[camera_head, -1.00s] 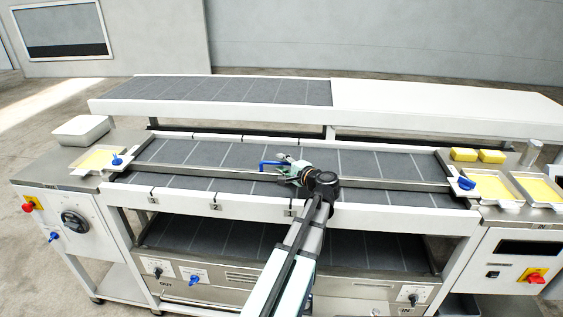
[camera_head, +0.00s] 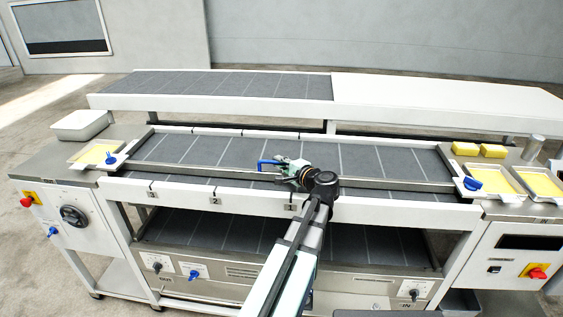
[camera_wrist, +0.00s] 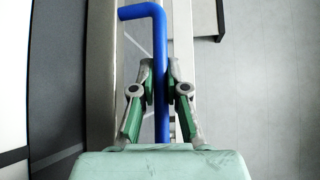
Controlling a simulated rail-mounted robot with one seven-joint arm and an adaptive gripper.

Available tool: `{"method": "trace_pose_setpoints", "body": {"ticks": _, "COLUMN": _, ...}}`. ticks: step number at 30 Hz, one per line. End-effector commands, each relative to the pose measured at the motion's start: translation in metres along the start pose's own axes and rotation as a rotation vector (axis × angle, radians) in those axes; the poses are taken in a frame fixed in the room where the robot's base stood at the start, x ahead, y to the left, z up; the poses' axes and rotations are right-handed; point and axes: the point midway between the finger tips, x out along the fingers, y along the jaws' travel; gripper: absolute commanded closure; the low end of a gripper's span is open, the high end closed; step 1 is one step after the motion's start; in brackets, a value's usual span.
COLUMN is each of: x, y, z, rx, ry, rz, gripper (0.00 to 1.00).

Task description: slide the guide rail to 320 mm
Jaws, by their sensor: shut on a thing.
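The guide rail (camera_head: 215,175) is a long metal bar lying left to right across the dark grey belt bed. A blue bent handle (camera_head: 269,163) shows near the middle of the rail. My gripper (camera_head: 285,167) comes from the front over the rail and is shut on this handle. In the wrist view, the fingers of my gripper (camera_wrist: 161,72) press on both sides of the blue handle (camera_wrist: 159,40), whose bent end sticks out beyond them. The rail below is partly hidden by my arm.
Blue knobs stand by the left end (camera_head: 110,157) and right end (camera_head: 473,184) of the bed. The white front panel (camera_head: 240,204) carries marks 1, 2 and 3. Trays with yellow content (camera_head: 540,183) and yellow blocks (camera_head: 492,151) lie at right. A white bin (camera_head: 80,125) stands at left.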

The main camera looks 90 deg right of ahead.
Motion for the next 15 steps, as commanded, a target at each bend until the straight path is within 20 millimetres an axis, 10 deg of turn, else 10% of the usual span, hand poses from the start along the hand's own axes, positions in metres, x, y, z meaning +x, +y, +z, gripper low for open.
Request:
{"method": "trace_pose_setpoints", "body": {"ticks": 12, "x": -0.0202, "y": 0.0080, "z": 0.0224, "rx": -0.002, "ry": -0.006, "rz": 0.005, "gripper": 1.00}}
{"method": "trace_pose_setpoints", "body": {"ticks": 15, "x": -0.0203, "y": 0.0081, "z": 0.0225, "rx": -0.001, "ry": -0.005, "rz": 0.005, "gripper": 0.61}}
